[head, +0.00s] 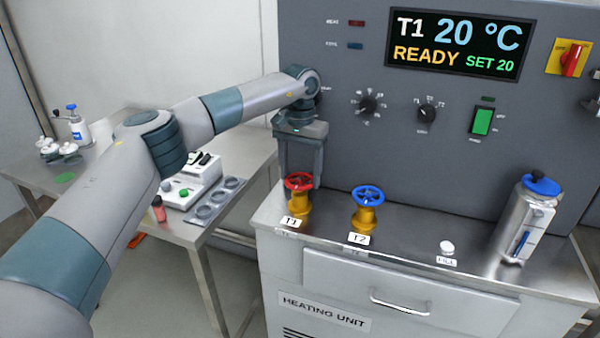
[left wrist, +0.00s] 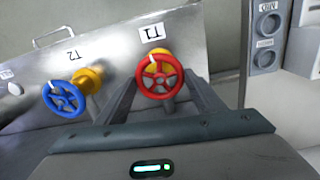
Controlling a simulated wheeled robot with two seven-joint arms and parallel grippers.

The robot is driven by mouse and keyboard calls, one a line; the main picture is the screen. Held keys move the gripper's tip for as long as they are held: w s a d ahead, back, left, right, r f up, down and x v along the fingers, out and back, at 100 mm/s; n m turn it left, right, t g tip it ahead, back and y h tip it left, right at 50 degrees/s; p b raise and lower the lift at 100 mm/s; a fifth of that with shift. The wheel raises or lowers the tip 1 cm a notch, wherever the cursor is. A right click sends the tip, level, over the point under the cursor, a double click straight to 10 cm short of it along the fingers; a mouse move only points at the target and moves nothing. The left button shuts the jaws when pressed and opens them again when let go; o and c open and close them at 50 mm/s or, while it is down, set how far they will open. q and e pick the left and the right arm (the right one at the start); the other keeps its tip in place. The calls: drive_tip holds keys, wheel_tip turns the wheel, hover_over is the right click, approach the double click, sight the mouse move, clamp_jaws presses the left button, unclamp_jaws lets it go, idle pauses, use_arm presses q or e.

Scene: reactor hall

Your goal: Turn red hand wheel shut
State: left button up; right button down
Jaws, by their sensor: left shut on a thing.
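The red hand wheel (head: 299,181) sits on a yellow valve body at the left end of the metal bench top, behind a label reading T1. In the left wrist view the red hand wheel (left wrist: 159,80) lies between the two fingers. My left gripper (head: 301,172) reaches down over it from above, with a finger on each side. It is shut on the red wheel; the exact contact points are hard to see. My right gripper is not in view.
A blue hand wheel (head: 368,195) on a yellow valve, labelled T2, stands just right of the red one. A metal flask with a blue cap (head: 526,215) stands at the right. The grey control panel (head: 340,60) rises behind and its display reads READY.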

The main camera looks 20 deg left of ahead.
use_arm(q)
drive_tip(key=shift+r+m, duration=0.1)
drive_tip(key=shift+m, duration=0.5)
drive_tip(key=o, duration=1.1)
drive_tip(key=shift+c, duration=0.2)
